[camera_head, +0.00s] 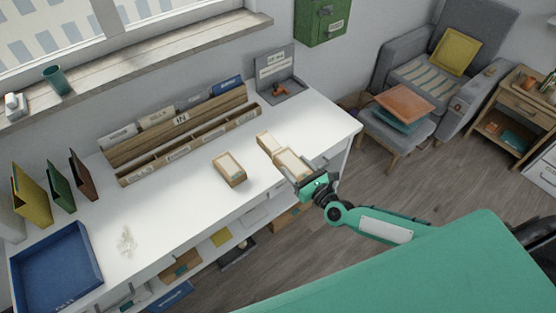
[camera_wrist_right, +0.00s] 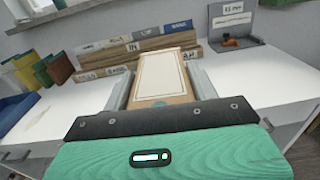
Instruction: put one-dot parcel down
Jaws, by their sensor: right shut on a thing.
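My right gripper (camera_head: 308,180) is shut on a parcel (camera_head: 292,163), a light brown block with a pale, thin-bordered top, over the right part of the white desk (camera_head: 205,215). In the right wrist view this parcel (camera_wrist_right: 162,75) lies between the two fingers of the gripper (camera_wrist_right: 163,88). I cannot tell whether it touches the desk. A similar parcel (camera_head: 229,169) stands on the desk to the left. Another small tan block (camera_head: 268,142) shows just beyond the held parcel. No dots can be made out on any of them. My left gripper is not in view.
A wooden sorter (camera_head: 178,135) with labelled slots stands along the back of the desk. A grey stand (camera_head: 280,75) with an orange item is at the back right. A blue tray (camera_head: 55,268) and upright folders are at the left. The desk middle is mostly clear.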

